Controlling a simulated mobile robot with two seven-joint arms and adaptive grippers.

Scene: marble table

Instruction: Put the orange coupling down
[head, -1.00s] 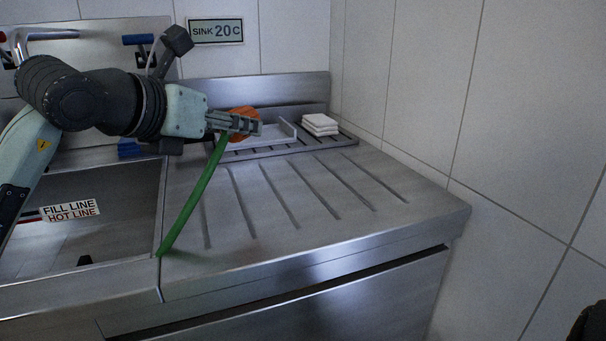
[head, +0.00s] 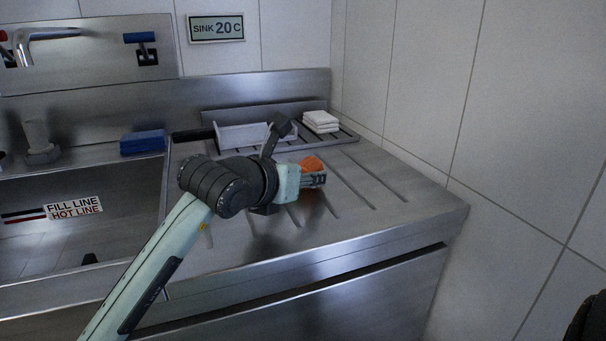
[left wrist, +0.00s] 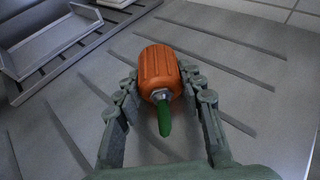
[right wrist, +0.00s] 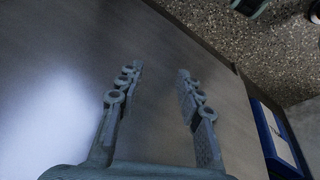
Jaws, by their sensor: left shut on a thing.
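The orange coupling (head: 312,163) is between the fingers of my left gripper (head: 314,180), over the ribbed steel drainboard (head: 360,185). In the left wrist view the coupling (left wrist: 160,72) shows as a ribbed orange barrel with a metal collar and a short green hose end (left wrist: 164,118) toward me. Both left fingers (left wrist: 160,95) close on its sides. I cannot tell whether the coupling touches the drainboard. My right gripper (right wrist: 152,95) is open and empty in the right wrist view, and out of the head view.
A grey tray (head: 243,136) and stacked white cloths (head: 320,121) stand on a rack at the back. A blue block (head: 142,142) lies by the sink. A tap (head: 40,40) is at the upper left. The drainboard's right side is clear.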

